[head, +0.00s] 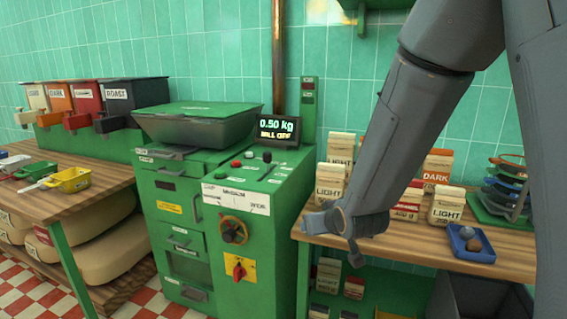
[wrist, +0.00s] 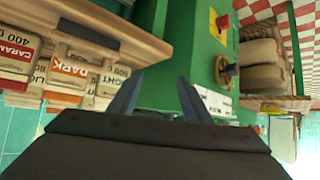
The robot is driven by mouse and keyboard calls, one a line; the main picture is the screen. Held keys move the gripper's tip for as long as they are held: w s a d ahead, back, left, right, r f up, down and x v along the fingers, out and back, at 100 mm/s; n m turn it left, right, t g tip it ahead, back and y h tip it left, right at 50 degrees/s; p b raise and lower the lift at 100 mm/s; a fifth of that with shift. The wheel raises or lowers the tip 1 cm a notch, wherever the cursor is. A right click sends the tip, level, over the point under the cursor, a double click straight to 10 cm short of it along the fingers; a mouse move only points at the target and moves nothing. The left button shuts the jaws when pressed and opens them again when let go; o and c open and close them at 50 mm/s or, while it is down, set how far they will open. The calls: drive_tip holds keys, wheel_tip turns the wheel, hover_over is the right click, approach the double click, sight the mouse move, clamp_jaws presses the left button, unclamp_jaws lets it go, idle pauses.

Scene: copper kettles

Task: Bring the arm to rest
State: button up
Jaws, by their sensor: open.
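My arm (head: 420,100) reaches down from the top right of the head view, in front of the right-hand wooden table. My gripper (head: 330,233) is at its lower end, near the left end of that table and beside the green machine. In the wrist view my gripper (wrist: 160,78) has its two fingers apart with nothing between them. The gripper's body fills the bottom of that view.
The green machine (head: 178,205) with a lit display (head: 278,130) stands left of my gripper. The right-hand table (head: 400,240) holds several labelled bags, a blue tray (head: 470,244) and a rack (head: 505,195). A left-hand table (head: 75,200) carries bins and scoops.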

drive_tip(key=s+d+f+m+g+h, duration=0.1)
drive_tip(key=s+d+g, duration=0.4)
drive_tip(key=s, duration=0.8)
drive_tip(key=s+d+f+m+g+h, duration=0.1)
drive_tip(key=s+d+g, duration=0.4)
drive_tip(key=s, duration=0.7)
drive_tip(key=shift+s+d+f+m, duration=0.15)
drive_tip(key=shift+s+f+m, duration=0.25)
drive_tip(key=shift+f, duration=0.45)
drive_tip(key=shift+w, duration=0.1)
